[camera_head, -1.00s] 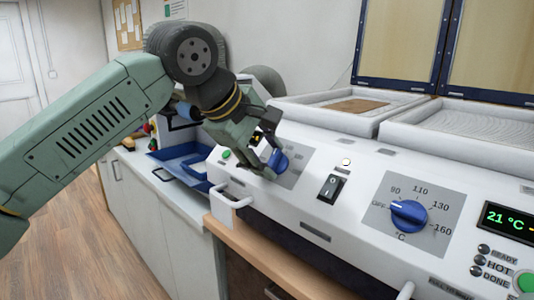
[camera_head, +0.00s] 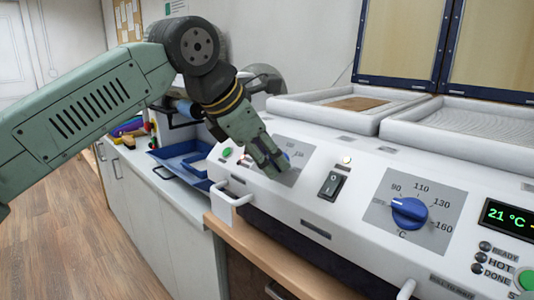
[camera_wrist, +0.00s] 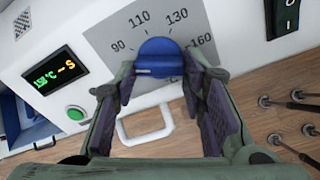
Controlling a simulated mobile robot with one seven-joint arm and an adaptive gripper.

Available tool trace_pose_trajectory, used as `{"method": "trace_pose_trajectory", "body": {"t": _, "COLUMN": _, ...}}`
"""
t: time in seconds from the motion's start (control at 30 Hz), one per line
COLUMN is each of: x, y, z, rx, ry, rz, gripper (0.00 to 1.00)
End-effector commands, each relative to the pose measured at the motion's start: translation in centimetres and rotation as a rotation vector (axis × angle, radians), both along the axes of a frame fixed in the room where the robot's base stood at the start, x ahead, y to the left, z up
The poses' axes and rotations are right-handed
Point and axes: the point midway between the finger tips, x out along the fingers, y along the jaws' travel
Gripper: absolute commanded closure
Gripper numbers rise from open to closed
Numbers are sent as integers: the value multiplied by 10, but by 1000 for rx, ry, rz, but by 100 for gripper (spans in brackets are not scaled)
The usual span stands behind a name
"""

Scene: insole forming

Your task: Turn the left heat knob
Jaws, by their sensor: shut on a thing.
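The left heat knob (camera_wrist: 158,57) is blue and round, on a grey dial plate (camera_wrist: 118,32) marked 90, 110, 130 and 160. Its raised grip bar lies roughly level across the wrist picture. My gripper (camera_wrist: 158,75) has one finger on each side of the knob and is shut on it. In the head view my gripper (camera_head: 272,166) reaches down to the left dial and hides most of the knob; only a sliver of blue (camera_head: 286,155) shows.
A lit display (camera_wrist: 54,77) and green button (camera_wrist: 76,114) sit beside the left dial. A rocker switch (camera_head: 332,185), right blue knob (camera_head: 409,213) and 21 °C display (camera_head: 507,217) are to the right. White handles (camera_head: 230,194) stick out in front. A blue tray (camera_head: 183,157) stands left.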

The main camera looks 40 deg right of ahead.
Motion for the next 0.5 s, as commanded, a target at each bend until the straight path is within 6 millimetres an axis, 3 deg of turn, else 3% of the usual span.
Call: {"method": "trace_pose_trajectory", "body": {"t": 0.5, "x": -1, "y": 1, "z": -1, "rx": -19, "ry": 250, "rz": 282, "gripper": 90}}
